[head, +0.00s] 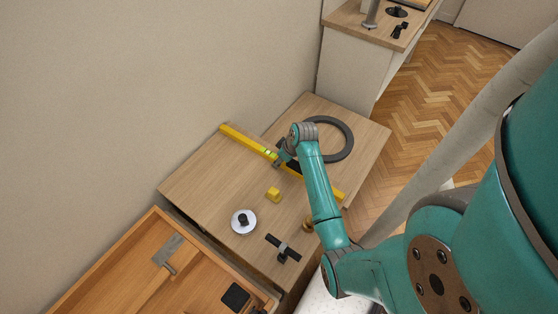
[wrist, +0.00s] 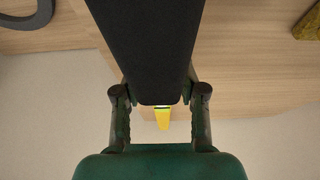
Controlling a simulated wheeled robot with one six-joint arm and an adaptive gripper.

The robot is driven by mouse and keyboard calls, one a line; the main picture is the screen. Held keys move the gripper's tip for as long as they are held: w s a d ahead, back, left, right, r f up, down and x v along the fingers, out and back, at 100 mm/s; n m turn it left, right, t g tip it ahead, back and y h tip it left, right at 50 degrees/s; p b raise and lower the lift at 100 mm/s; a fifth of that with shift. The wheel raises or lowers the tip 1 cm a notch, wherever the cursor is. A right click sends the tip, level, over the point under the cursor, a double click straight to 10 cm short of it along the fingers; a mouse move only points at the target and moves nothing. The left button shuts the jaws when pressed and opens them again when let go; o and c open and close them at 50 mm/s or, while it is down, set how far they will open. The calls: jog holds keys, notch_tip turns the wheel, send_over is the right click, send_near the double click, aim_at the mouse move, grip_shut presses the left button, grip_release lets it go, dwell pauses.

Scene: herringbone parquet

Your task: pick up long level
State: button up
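The fingertips are partly hidden. I cannot tell the clearance between level and table.
The table (head: 205,178) also holds a dark ring (head: 346,139), a small yellow block (head: 273,194), a white disc (head: 236,220) with a black knob and a black tool (head: 283,247). A wooden drawer (head: 133,262) is at lower left. The wall stands close behind.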

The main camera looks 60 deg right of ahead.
grip_shut()
notch_tip(320, 180, up, 10)
dwell(0.5)
jog(key=shift+c, duration=1.2)
grip_release()
grip_shut()
jog(key=shift+a, duration=0.15)
